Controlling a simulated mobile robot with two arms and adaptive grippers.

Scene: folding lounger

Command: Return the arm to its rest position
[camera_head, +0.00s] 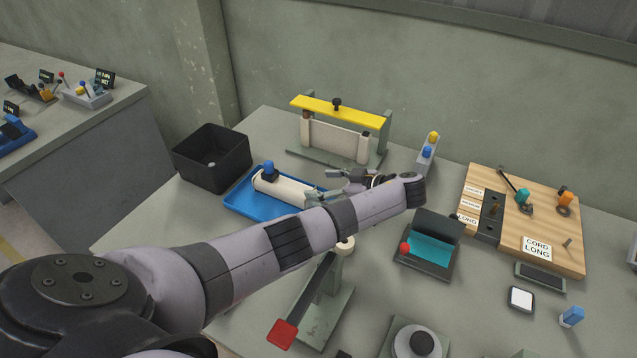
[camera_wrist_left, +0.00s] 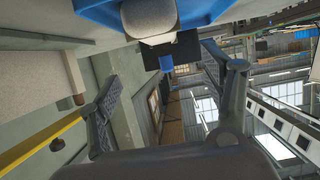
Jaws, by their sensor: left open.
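My left arm (camera_head: 265,250) reaches in from the lower left across the table. Its gripper (camera_head: 322,185) is open, with the fingers pointing left near the right end of a cream roll (camera_head: 280,188). The roll has a blue knob and lies in a blue tray (camera_head: 240,204). In the left wrist view the open fingers (camera_wrist_left: 160,65) have nothing between them; the pale roll end (camera_wrist_left: 149,18) and blue tray (camera_wrist_left: 103,12) show beyond them. I cannot tell whether a finger touches the roll. My right gripper is not in view.
A black bin (camera_head: 212,158) stands left of the tray. A yellow-topped frame (camera_head: 340,112) stands behind the gripper. A red-handled lever (camera_head: 283,333) and a teal-lined box (camera_head: 430,250) are close to my arm. A wooden board (camera_head: 545,225) lies at right.

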